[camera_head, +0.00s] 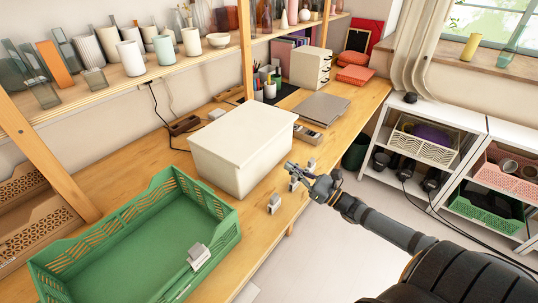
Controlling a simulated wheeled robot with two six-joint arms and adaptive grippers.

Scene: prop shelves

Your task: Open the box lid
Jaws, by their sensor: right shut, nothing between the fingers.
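A cream-white box (225,165) stands on the wooden table in the middle of the view. Its flat lid (243,127) is on top and looks closed. My right gripper (291,171) is just to the right of the box's front right side, below the lid's edge. It is shut and empty. Whether it touches the box cannot be told. My right arm comes in from the lower right. My left gripper is not in view.
A green crate (190,172) stands on the table to the left of the box, with a small grey-white item (199,256) on its rim. Small grey-white blocks (274,203) lie by the table's front edge. A closed grey laptop (320,107) lies behind the box. A shelf (150,72) hangs above.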

